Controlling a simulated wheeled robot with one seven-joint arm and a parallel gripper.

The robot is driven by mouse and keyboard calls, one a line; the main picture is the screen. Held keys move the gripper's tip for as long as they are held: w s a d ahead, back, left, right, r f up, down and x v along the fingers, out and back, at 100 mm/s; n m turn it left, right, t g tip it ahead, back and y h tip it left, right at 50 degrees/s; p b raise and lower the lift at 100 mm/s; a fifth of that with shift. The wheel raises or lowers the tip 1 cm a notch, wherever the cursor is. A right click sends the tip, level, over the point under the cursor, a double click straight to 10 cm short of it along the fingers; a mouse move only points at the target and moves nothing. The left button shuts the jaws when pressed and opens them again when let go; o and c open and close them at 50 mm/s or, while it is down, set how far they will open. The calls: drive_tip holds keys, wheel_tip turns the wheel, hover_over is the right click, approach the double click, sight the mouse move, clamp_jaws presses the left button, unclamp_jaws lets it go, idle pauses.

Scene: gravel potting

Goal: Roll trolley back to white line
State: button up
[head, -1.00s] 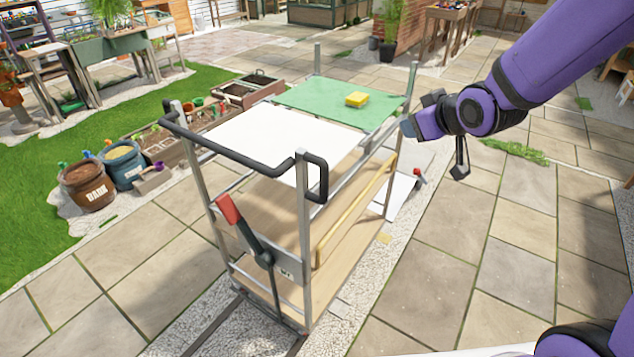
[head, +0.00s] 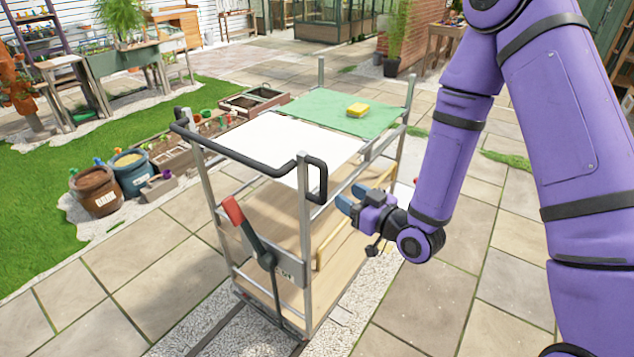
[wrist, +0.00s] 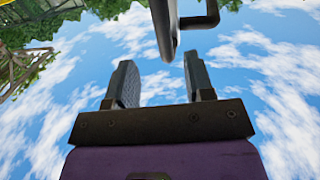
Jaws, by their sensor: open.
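The trolley (head: 306,230) stands in the middle of the head view, a metal frame with wooden lower shelves and a black push handle (head: 245,157) at its near end. A lever with a red grip (head: 232,211) is fixed on the near end. My gripper (head: 350,201) is open and empty, beside the trolley's right side, below the top-shelf level. No white line can be made out for certain.
A green mat (head: 330,112) with a yellow sponge (head: 357,109) and a white sheet (head: 290,143) lie on the trolley top. Its wheels are over rails in a gravel strip (head: 235,330). Pots (head: 95,190) and planters stand left. Paving at right is clear.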

hover_over(311, 195)
drive_tip(key=d, duration=0.2)
drive_tip(key=shift+s+a+f, duration=0.15)
drive_tip(key=shift+s, duration=0.05)
idle(0.3)
clamp_jaws()
